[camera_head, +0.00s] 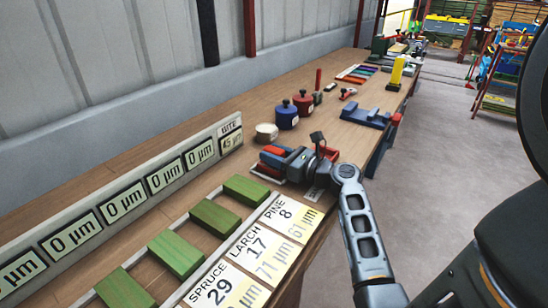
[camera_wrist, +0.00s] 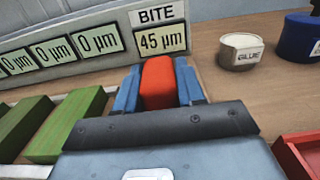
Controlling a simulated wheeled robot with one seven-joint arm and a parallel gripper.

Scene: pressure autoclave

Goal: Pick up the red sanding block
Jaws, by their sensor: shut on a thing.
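The red sanding block (camera_wrist: 158,82) sits upright between the two blue fingers of my gripper (camera_wrist: 158,88) in the wrist view. The fingers press on its left and right sides, and its lower part is hidden by my gripper's body. In the head view my gripper (camera_head: 277,158) is low over the workbench, just beyond the green blocks. I cannot tell whether the block touches the surface below.
Several green blocks (camera_head: 177,252) lie in a rack beside a row of micrometre displays (camera_head: 124,204); the BITE display (camera_wrist: 161,38) reads 45. A glue pot (camera_wrist: 241,50), blue and red pots and a blue vise (camera_head: 366,117) stand farther along. A red tray (camera_wrist: 300,150) is close right.

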